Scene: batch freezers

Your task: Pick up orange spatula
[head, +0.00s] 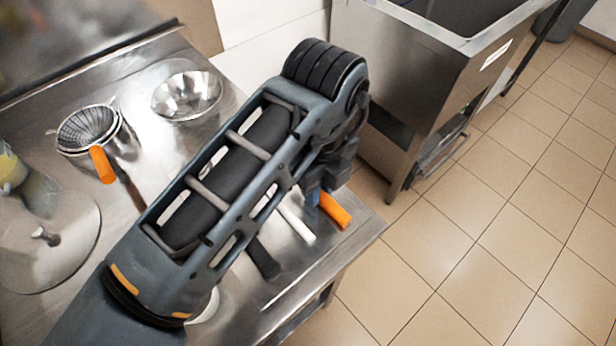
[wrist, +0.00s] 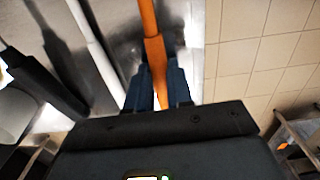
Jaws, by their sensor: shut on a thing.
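An orange spatula (head: 335,210) lies near the front right corner of the steel table, with only a short orange part showing past my arm in the head view. In the wrist view, the long orange spatula handle (wrist: 150,22) runs down between the blue fingers. My gripper (wrist: 160,76) is shut on this orange handle; in the head view my gripper (head: 314,195) is mostly hidden behind my arm. I cannot tell whether the spatula is lifted clear of the table.
A white utensil (head: 297,222) and a black-handled one (head: 263,260) lie left of the spatula. A steel bowl (head: 187,95), a strainer (head: 88,130) and another orange-ended utensil (head: 102,164) are farther back. A steel freezer (head: 420,75) stands beyond the table; tiled floor is clear at right.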

